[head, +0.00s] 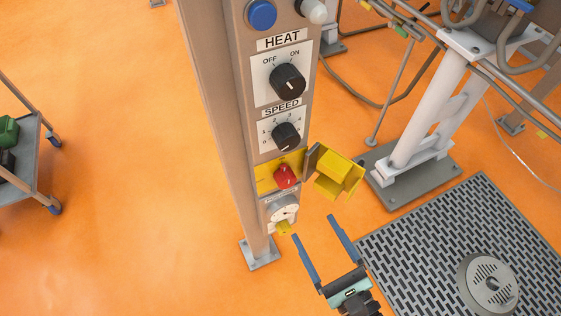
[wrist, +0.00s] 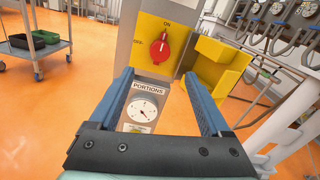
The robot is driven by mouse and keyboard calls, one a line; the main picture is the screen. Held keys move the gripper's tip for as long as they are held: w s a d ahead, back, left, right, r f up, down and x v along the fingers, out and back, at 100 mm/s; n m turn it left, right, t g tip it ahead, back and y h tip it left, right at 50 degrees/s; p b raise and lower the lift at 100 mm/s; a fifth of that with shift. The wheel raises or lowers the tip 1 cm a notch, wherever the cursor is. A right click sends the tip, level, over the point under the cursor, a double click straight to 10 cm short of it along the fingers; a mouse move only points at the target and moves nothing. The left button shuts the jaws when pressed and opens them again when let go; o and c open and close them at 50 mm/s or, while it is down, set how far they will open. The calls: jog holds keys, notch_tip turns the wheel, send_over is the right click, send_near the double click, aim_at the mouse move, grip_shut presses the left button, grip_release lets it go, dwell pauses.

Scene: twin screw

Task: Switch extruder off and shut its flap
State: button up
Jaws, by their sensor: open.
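The red rotary switch (head: 286,177) sits on a yellow plate low on the panel post. In the wrist view the red switch (wrist: 159,49) has ON above it and OFF to its left; its handle stands roughly upright, toward ON. The yellow flap (head: 338,173) is swung open to the right of the switch, and its hollow inside shows in the wrist view (wrist: 214,66). My gripper (head: 313,227) is open and empty, below and right of the switch, apart from it. In the wrist view its blue fingers (wrist: 158,74) frame the area below the switch.
Below the switch is a PORTIONS dial (wrist: 143,109). Above it are the SPEED knob (head: 286,136) and HEAT knob (head: 287,80). A white machine leg (head: 430,115) stands right of the flap, with a floor grate (head: 440,240) below. A cart (head: 32,160) is far left.

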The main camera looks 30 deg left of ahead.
aim_at(289, 184)
jog(key=b+x, duration=0.1)
jog(key=x, duration=1.1)
jog(key=shift+w+a, duration=0.15)
jog(key=shift+w, duration=0.05)
grip_shut()
